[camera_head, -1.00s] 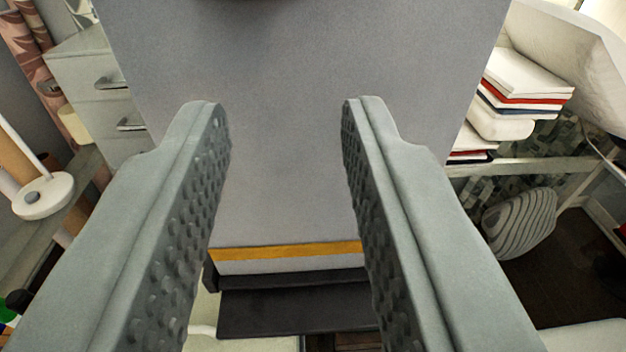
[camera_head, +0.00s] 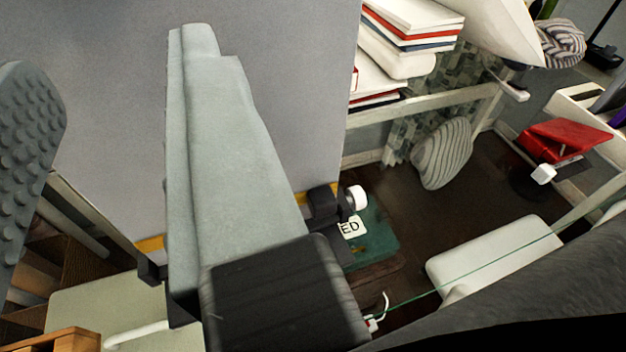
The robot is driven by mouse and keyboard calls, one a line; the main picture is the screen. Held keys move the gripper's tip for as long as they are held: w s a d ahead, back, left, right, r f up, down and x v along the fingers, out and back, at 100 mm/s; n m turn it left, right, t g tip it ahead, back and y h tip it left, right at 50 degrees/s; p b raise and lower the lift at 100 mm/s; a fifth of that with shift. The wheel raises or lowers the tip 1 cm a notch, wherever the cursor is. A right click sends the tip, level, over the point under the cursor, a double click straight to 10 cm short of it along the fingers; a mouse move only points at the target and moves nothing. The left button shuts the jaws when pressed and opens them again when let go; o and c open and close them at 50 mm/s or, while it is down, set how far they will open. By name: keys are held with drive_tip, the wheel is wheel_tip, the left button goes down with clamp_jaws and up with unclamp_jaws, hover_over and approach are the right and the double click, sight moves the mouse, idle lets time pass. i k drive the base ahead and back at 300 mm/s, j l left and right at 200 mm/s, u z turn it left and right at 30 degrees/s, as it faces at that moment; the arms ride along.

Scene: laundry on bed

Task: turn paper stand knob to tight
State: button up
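A large grey panel (camera_head: 110,75), which looks like the board of the paper stand, fills the left and middle of the view. A dark clamp-like part with a white round knob (camera_head: 357,197) sticks out by the panel's lower right edge. I cannot tell for sure whether this is the stand's knob, nor whether it is tight. My gripper (camera_head: 110,55) is open and empty, with its fingers wide apart in front of the panel. The knob lies to the right of the right finger, apart from it. The right finger hides part of the panel's lower edge.
Stacked books and folded white items (camera_head: 405,40) lie on a shelf at the upper right. A striped cushion (camera_head: 442,153), a white seat-like block (camera_head: 495,255) and a red object (camera_head: 565,138) are on the right. A thin green line crosses the lower right. Dark floor shows between them.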

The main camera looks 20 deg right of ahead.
sight(355, 194)
drive_tip(key=k+l+u, duration=0.25)
drive_tip(key=k+l, duration=0.6)
drive_tip(key=k+l+u, duration=0.25)
drive_tip(key=k+l, duration=0.65)
drive_tip(key=i+j, duration=0.9)
drive_tip(key=k+j+u, duration=0.05)
drive_tip(key=j, duration=0.05)
